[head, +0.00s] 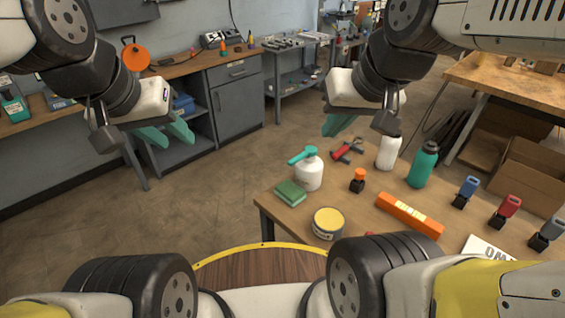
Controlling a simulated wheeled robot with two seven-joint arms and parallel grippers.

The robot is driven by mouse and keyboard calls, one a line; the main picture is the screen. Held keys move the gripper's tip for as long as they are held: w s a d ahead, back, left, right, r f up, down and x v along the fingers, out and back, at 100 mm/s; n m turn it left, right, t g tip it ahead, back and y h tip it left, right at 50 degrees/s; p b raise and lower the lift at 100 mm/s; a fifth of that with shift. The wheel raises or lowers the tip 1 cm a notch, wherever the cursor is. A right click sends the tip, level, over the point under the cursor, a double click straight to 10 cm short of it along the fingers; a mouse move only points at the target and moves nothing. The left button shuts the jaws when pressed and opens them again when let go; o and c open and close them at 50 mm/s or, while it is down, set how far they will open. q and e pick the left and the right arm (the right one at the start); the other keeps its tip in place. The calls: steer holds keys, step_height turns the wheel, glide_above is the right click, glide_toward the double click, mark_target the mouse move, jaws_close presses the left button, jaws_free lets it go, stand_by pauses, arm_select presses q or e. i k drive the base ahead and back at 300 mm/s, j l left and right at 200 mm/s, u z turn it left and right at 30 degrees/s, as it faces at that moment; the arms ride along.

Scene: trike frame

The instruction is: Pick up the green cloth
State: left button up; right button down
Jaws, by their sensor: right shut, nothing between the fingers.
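The green cloth (290,193) is a small folded green block lying flat near the left corner of the wooden table, beside a white spray bottle with a teal top (309,170). My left gripper (178,143) hangs over the floor at upper left, well apart from the cloth. Its two teal fingers show separated and empty. My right gripper (332,131) is above and behind the table's far edge, up and to the right of the cloth. Its teal fingers are together with nothing between them, and it does not touch the cloth.
The table (275,212) also holds a yellow-topped tin (328,223), an orange box (408,213), a small orange-capped item (358,181), a red tool (347,150), a white bottle (388,153), a green bottle (423,165) and several clamps. Open floor lies left of it.

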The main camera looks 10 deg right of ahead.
mark_target(291, 192)
steer(key=z, duration=1.05)
steer(key=k+l, duration=0.1)
steer(key=l, duration=0.2)
steer(key=k+l, duration=0.1)
steer(key=l, duration=0.2)
steer(key=k+l, duration=0.1)
steer(key=l, duration=0.2)
steer(key=l+u, duration=0.05)
